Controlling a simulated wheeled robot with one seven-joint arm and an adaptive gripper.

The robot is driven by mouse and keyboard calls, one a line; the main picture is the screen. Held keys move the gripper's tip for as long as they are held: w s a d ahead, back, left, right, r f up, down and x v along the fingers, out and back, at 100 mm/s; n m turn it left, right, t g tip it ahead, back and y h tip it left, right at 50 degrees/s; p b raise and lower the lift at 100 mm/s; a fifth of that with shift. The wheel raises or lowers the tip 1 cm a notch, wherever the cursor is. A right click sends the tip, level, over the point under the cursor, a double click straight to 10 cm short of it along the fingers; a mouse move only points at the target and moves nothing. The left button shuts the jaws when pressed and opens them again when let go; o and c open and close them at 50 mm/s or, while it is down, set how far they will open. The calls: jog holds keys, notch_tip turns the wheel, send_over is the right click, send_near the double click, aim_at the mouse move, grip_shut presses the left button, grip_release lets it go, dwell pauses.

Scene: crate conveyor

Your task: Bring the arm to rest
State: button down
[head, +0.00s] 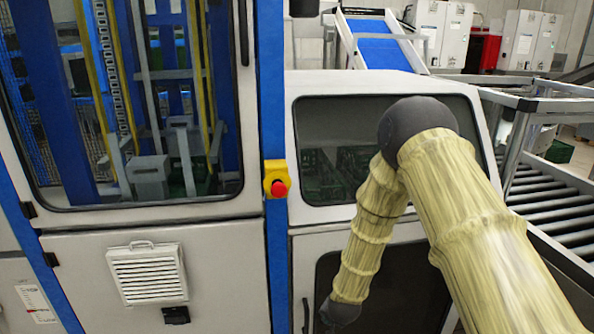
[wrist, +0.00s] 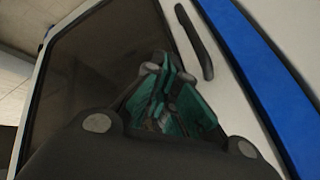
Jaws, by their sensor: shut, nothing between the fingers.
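My gripper (wrist: 163,68) shows in the wrist view, dark with teal parts, its fingers drawn together and empty. Behind it are a dark window panel and a pale door frame with a dark handle (wrist: 195,42). In the head view my yellow-sleeved arm comes up from the lower right, bends at a dark joint, and hangs down in front of the machine. Its dark lower end is at the bottom edge, and the gripper fingers cannot be made out there.
A pale machine cabinet (head: 225,275) with blue posts and windows stands close in front. A red emergency button (head: 279,188) on a yellow box sits on a post. A roller conveyor (head: 550,205) runs at the right, and a blue belt (head: 383,53) slopes behind.

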jog(key=s+d+f+n+g, duration=0.1)
jog(key=s+d+f, duration=0.1)
jog(key=s+f, duration=0.35)
jog(key=s+d+f+n+g, duration=0.1)
jog(key=s+d+f, duration=0.15)
jog(key=s, duration=0.55)
jog(key=s+d+f+n+g, duration=0.1)
jog(key=s+d+n+g, duration=0.1)
jog(key=s, duration=1.4)
jog(key=s+d+f+n+g, duration=0.1)
jog(key=s+d, duration=0.4)
jog(key=s, duration=1.1)
jog(key=shift+f+n+g+h, duration=0.2)
jog(key=shift+n+g+h, duration=0.1)
jog(key=shift+n+g, duration=0.4)
jog(key=shift+w, duration=0.1)
